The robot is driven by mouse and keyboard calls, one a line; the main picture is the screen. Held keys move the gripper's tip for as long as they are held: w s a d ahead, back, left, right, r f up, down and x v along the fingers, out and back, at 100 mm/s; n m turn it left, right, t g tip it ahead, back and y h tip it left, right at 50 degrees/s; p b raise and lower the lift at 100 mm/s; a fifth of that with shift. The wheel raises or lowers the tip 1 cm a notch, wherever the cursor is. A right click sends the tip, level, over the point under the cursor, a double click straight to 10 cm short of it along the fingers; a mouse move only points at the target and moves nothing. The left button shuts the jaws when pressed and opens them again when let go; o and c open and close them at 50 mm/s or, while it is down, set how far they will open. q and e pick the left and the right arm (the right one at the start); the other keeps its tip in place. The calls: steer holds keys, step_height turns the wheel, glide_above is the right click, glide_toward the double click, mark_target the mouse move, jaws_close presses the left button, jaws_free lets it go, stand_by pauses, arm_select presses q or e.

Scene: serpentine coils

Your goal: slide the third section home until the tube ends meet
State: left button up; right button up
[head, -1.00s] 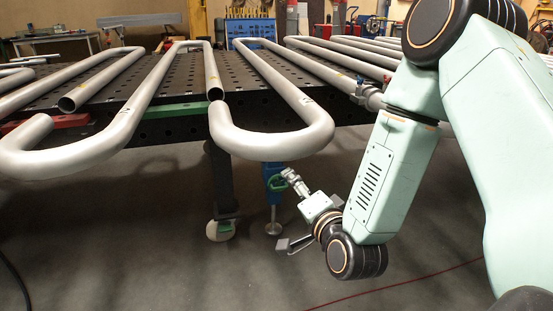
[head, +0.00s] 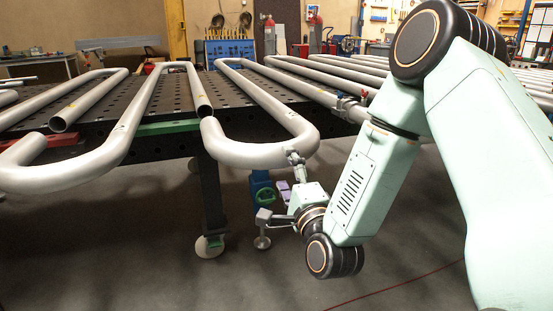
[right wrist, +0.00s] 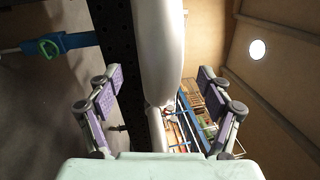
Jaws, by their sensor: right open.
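The grey bent tube section (head: 262,155) has its U-bend hanging past the table's front edge. My right gripper (head: 280,189) is just below the bend's right side, open, one finger raised near the tube. In the right wrist view, a grey tube (right wrist: 160,45) runs between the spread fingers with purple pads, apart from both. My left gripper is not in view.
The black perforated table (head: 240,92) carries several more tubes. Another open tube end (head: 58,124) is at the left, near a red block (head: 68,138). A green bar (head: 168,127) lies on the front edge. A blue clamp with a green handle (head: 348,196) hangs below.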

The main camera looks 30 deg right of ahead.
mark_target(283, 164)
steer(key=x, duration=0.5)
steer(key=shift+s+b, duration=0.1)
steer(key=shift+b, duration=0.3)
steer(key=shift+w+r, duration=0.1)
steer(key=shift+w, duration=0.3)
steer(key=shift+r, duration=0.1)
steer(key=shift+d, duration=0.1)
steer(key=c, duration=0.3)
jaws_close()
